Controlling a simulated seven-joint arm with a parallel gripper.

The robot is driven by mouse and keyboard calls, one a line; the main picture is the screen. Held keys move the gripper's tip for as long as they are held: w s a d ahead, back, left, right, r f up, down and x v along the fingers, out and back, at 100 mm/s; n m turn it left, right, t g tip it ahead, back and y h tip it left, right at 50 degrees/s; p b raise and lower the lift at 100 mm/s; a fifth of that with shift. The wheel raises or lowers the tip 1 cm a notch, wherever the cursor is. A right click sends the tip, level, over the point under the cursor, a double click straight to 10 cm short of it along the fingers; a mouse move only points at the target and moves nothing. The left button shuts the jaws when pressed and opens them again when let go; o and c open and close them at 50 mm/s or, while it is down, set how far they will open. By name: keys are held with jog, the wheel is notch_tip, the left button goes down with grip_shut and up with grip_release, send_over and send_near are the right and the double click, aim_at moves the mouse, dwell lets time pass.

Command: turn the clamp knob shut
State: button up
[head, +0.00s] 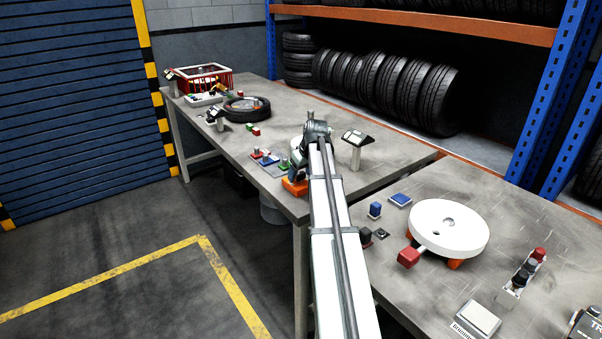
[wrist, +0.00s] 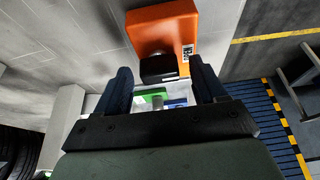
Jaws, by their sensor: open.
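My gripper (wrist: 161,72) is open in the wrist view, with one dark finger on each side of a black block (wrist: 158,68). The black block sits against an orange body (wrist: 162,30) with a small printed label. I cannot tell whether the fingers touch the black block, or whether it is the clamp knob. In the head view my gripper (head: 297,172) is low over the near end of the far table, at the orange body (head: 294,187). My arm hides much of that spot.
A white round plate (head: 449,226) with a red block (head: 408,257) at its side is on the near table. A small screen on a post (head: 356,143) stands right of my gripper. A tyre (head: 247,109) and a red crate (head: 205,79) are farther back.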

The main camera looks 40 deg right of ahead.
jog(key=shift+c, duration=0.5)
jog(key=c, duration=1)
jog(key=shift+o, duration=0.2)
jog(key=m+h, duration=0.1)
jog(key=m, duration=0.2)
jog(key=m+h, duration=0.1)
jog(key=m, duration=0.2)
jog(key=shift+w+a+m+g+h, duration=0.1)
jog(key=shift+a+m+g+h, duration=0.1)
jog(key=shift+m+g+h, duration=0.1)
jog(key=m+g+h, duration=0.1)
jog(key=m, duration=0.3)
jog(key=shift+w, duration=0.1)
jog(key=shift+a+m+g, duration=0.1)
jog(key=shift+m+g, duration=0.5)
jog(key=shift+m, duration=1)
jog(key=shift+h, duration=0.3)
